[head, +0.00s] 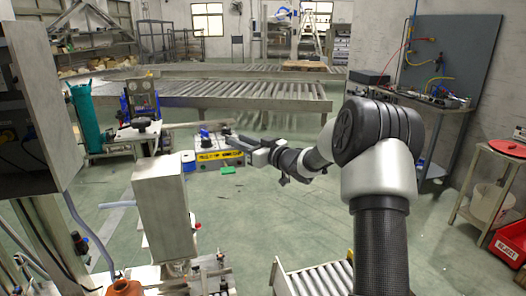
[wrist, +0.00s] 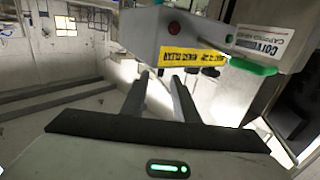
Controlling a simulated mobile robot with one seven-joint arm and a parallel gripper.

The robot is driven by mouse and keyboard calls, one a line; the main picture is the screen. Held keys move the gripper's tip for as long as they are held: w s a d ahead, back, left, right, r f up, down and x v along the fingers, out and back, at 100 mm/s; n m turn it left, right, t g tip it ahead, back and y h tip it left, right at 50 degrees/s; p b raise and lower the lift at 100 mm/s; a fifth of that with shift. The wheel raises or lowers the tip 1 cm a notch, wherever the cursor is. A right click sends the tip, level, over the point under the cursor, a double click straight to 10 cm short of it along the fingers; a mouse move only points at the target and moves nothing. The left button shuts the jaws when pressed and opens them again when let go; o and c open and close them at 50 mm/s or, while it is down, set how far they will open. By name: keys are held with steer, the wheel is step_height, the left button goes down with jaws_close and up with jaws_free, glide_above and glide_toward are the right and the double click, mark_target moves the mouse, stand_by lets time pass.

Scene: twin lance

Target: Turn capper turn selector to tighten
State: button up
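A grey control box (head: 220,163) with a yellow label (head: 220,154) stands left of centre in the head view. In the wrist view the box (wrist: 150,35) fills the top, with its yellow label (wrist: 193,56), a red round button (wrist: 174,29) and a green lever-like part (wrist: 253,67). A blue knob (head: 204,134) shows on the box top in the head view. I cannot tell which part is the turn selector; the label text is unreadable. My gripper (head: 236,142) is at the box; its two fingers (wrist: 160,76) are apart, empty, pointing at the label side. Contact is unclear.
A grey metal housing (head: 163,208) stands left of the box. A roller conveyor (head: 310,278) lies in front, and long conveyors (head: 230,92) run behind. A bench with a panel (head: 450,60) and a red crate (head: 508,247) are at right. Open green floor surrounds the box's right side.

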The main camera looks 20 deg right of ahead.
steer(key=v, duration=1.2)
steer(key=shift+s, duration=0.1)
